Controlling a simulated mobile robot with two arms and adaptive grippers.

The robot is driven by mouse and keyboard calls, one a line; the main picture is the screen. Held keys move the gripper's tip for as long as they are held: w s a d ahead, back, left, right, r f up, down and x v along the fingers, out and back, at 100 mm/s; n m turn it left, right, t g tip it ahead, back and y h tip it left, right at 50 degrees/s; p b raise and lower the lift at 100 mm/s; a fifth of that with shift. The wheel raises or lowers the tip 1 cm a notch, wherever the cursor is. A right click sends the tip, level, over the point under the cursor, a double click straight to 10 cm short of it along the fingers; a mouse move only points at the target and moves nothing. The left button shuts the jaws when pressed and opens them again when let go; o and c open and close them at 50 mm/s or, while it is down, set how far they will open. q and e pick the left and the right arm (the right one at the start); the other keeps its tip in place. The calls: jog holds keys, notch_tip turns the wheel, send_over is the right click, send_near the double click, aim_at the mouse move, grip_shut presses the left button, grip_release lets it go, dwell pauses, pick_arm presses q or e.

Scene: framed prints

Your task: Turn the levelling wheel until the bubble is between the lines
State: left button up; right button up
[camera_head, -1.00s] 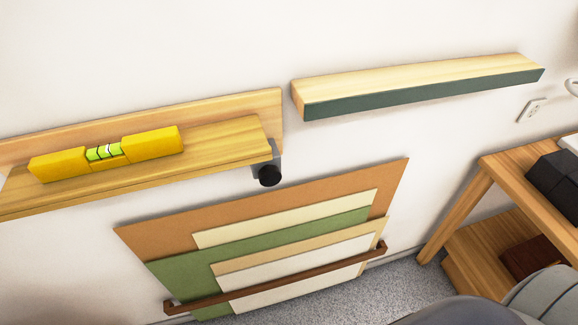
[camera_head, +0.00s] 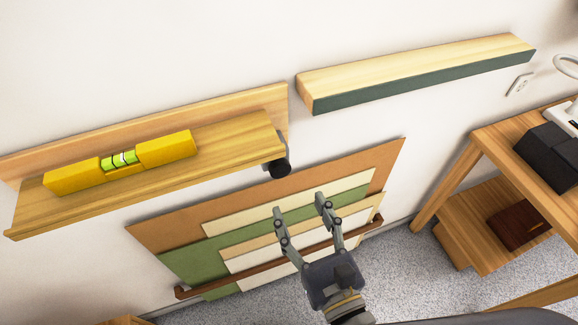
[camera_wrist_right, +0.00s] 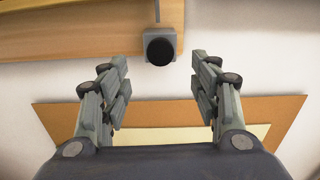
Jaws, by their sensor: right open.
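A yellow spirit level (camera_head: 165,147) lies on the wooden ledge (camera_head: 215,148) at the left. Its green vial (camera_head: 118,159) has dark lines; the bubble is too small to place surely against them. The black levelling wheel (camera_head: 281,169) sits on a grey bracket under the ledge's right end. In the right wrist view the wheel (camera_wrist_right: 159,51) shows face-on at the top, centred between the fingers. My right gripper (camera_head: 300,205) is open and empty, below the wheel and apart from it. My left gripper is not in view.
A second shelf (camera_head: 420,75) with a dark green front edge is on the wall to the right. Below the ledge, boards (camera_head: 190,262) lean in a rack with a brown rail (camera_head: 210,289). A wooden table (camera_head: 490,135) stands at the right.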

aim_at(281, 171)
jog(key=p+x, duration=0.5)
jog(key=x, duration=0.4)
jog(key=shift+w, duration=0.3)
jog(key=shift+w+a+f, duration=0.1)
jog(key=shift+w+a, duration=0.1)
jog(key=shift+w, duration=0.25)
jog(key=c, duration=1)
